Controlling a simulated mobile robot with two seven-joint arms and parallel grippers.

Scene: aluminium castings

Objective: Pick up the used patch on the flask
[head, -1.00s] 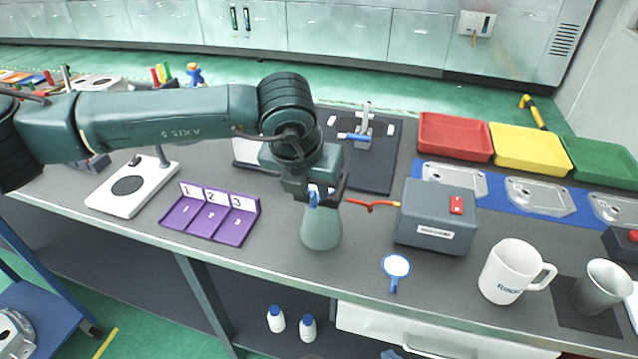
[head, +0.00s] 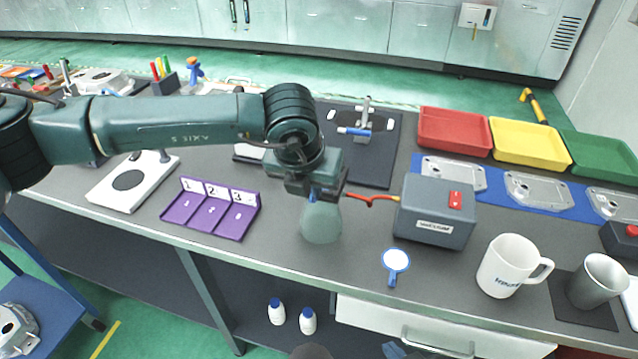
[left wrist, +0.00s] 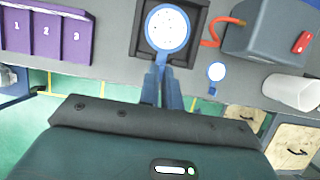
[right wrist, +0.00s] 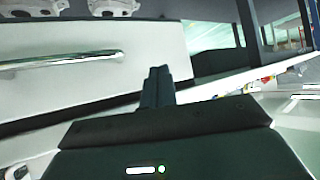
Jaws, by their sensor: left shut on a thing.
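The used patch (left wrist: 167,27) is a white speckled disc with a blue rim and a blue tab, seen in the left wrist view. It lies over the dark square holder (left wrist: 139,45) at the flask. My left gripper (left wrist: 161,72) is shut on the patch's tab; I cannot tell whether the disc still touches the holder. In the head view, my left gripper (head: 313,192) is directly above the grey-green flask (head: 321,222) and hides its top. My right gripper (right wrist: 157,85) has its fingers together, with nothing seen between them.
A red hose (head: 371,200) links the flask area to the grey vacuum box (head: 434,228). Another blue-rimmed white patch (head: 396,261) lies right of the flask. A purple numbered rack (head: 211,212) stands left. Red (head: 455,133), yellow (head: 530,145) and green (head: 600,160) trays stand at the back right.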

